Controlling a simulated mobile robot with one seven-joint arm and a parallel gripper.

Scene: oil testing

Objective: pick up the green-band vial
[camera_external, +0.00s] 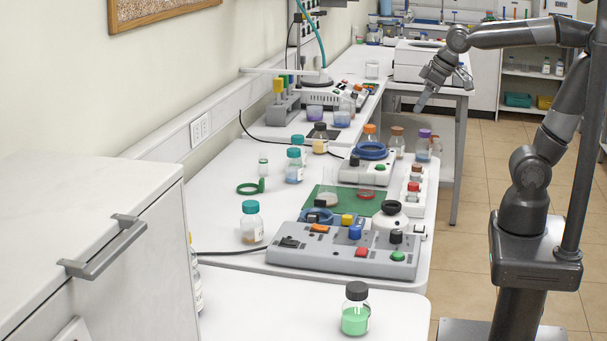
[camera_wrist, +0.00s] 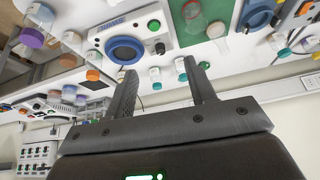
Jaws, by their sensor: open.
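My gripper (camera_external: 442,88) is held in the air at the upper right, beyond the bench's right edge and well apart from the vial. In the wrist view my gripper (camera_wrist: 160,68) has its two fingers spread, with nothing held between them.
A grey control box (camera_external: 345,256) stands in front, and a green mat (camera_external: 345,208) lies behind it. Teal-capped bottles (camera_external: 295,165) stand close to the vial's right. A flask (camera_external: 328,185) rises on the mat. A jar of green liquid (camera_external: 355,312) stands on the front bench.

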